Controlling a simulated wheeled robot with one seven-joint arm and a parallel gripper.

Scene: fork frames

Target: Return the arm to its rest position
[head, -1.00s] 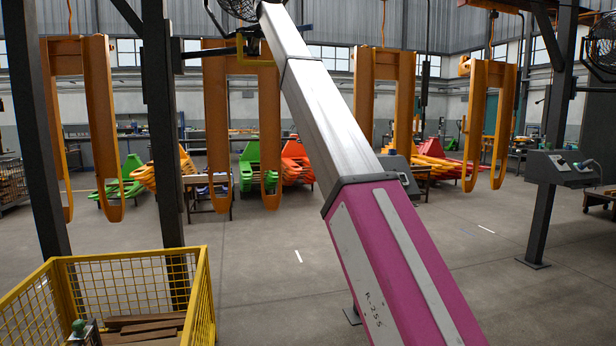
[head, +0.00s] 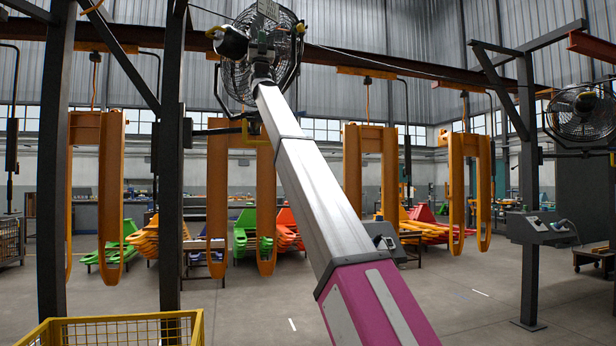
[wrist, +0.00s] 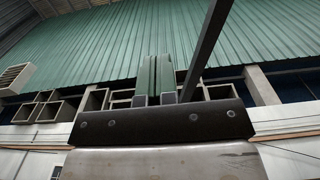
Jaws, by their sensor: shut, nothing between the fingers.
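My arm runs up the middle of the head view, with a magenta lower link (head: 372,305) and a long silver link (head: 305,180) leaning up and to the left. Its far end (head: 262,70) is in front of a large wall fan, and my gripper is hard to make out there. In the wrist view my gripper (wrist: 155,62) shows as two green fingers side by side, shut with nothing between them. It points up toward a green corrugated wall (wrist: 110,50), clear of anything it could touch.
Orange fork frames (head: 97,180) hang from an overhead beam, with others to the right (head: 366,165). Dark posts (head: 170,180) stand left and right (head: 528,190). A yellow mesh crate (head: 120,320) is at lower left. A control box (head: 540,228) is at right. Floor between is open.

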